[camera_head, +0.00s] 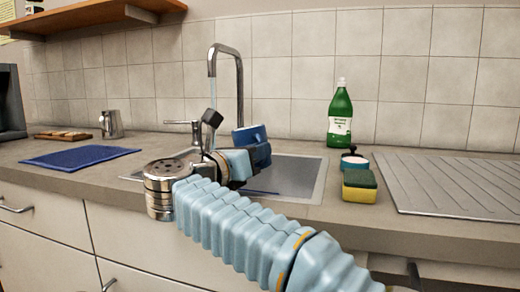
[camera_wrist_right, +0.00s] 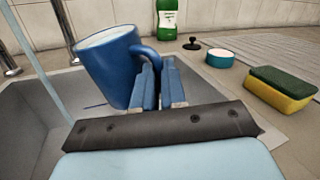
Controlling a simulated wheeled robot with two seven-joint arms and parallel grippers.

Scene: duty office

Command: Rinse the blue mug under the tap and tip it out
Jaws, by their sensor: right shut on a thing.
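The blue mug (camera_wrist_right: 103,70) is over the sink (camera_head: 290,178), with its pale opening facing up in the right wrist view. In the head view the mug (camera_head: 249,134) is partly hidden behind my right gripper (camera_head: 246,152). My right gripper (camera_wrist_right: 157,75) is shut on the mug's handle. The tap (camera_head: 239,75) arches over the sink and a thin water stream (camera_head: 212,68) falls from its spout. In the wrist view the stream (camera_wrist_right: 38,62) runs left of the mug, apart from it. I cannot tell whether water is in the mug. My left gripper is not in view.
A green soap bottle (camera_head: 340,117), a sponge (camera_head: 359,187) and a small round tub (camera_head: 354,162) stand right of the sink, beside the ridged drainboard (camera_head: 450,183). A blue cloth (camera_head: 80,157) and a metal jug (camera_head: 111,124) are on the left counter.

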